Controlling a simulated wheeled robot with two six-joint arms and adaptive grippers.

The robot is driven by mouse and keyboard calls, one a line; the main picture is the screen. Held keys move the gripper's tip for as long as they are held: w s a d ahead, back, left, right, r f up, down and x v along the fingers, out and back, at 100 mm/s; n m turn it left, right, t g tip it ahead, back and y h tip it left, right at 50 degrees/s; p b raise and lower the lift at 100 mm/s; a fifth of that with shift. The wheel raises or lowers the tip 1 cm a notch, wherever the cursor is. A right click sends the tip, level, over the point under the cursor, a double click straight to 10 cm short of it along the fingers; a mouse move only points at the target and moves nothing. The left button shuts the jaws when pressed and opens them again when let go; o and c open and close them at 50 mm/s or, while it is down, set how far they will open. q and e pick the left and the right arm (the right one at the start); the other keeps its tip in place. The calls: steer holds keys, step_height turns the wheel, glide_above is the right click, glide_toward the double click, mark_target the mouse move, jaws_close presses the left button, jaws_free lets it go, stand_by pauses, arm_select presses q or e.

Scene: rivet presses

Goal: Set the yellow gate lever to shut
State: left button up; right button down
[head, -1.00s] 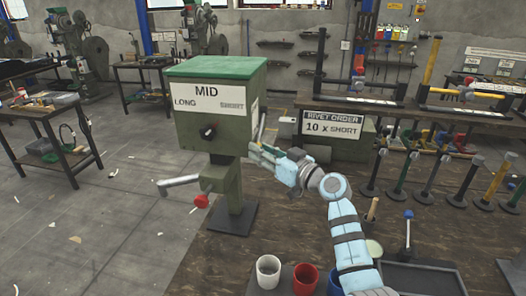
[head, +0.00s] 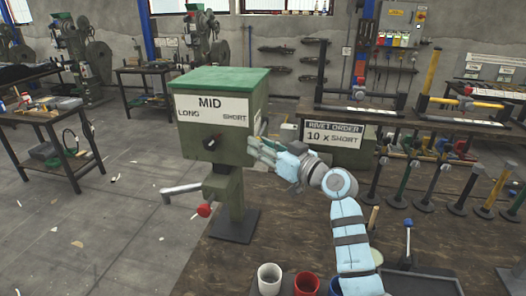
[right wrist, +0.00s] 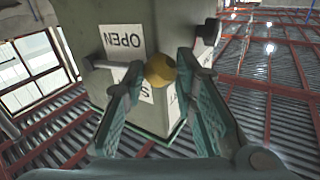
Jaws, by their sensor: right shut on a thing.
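The green box of the rivet press (head: 215,140) stands on a post on the bench, with a dial reading MID, LONG and SHORT on its front. My right gripper (head: 256,148) is at the box's right side. In the right wrist view the yellow ball knob (right wrist: 160,70) of the gate lever sits between the fingertips of my right gripper (right wrist: 158,78), which is shut on it. An upside-down OPEN label (right wrist: 122,41) is beside the knob. A second label, starting with S, is partly hidden by the finger. My left gripper is not in view.
A crank handle with a red knob (head: 204,210) hangs below the box. A rivet order sign (head: 335,134) reads 10 x SHORT. White (head: 269,279) and red (head: 306,283) cups stand at the front. Several upright tools and a tray (head: 425,283) fill the right side.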

steer(key=shift+r, duration=1.05)
steer(key=c, duration=1.3)
jaws_free()
steer(key=shift+d+f, duration=0.1)
steer(key=shift+d, duration=0.15)
steer(key=v, duration=1.1)
steer(key=shift+s+d, duration=0.2)
steer(key=shift+s, duration=0.2)
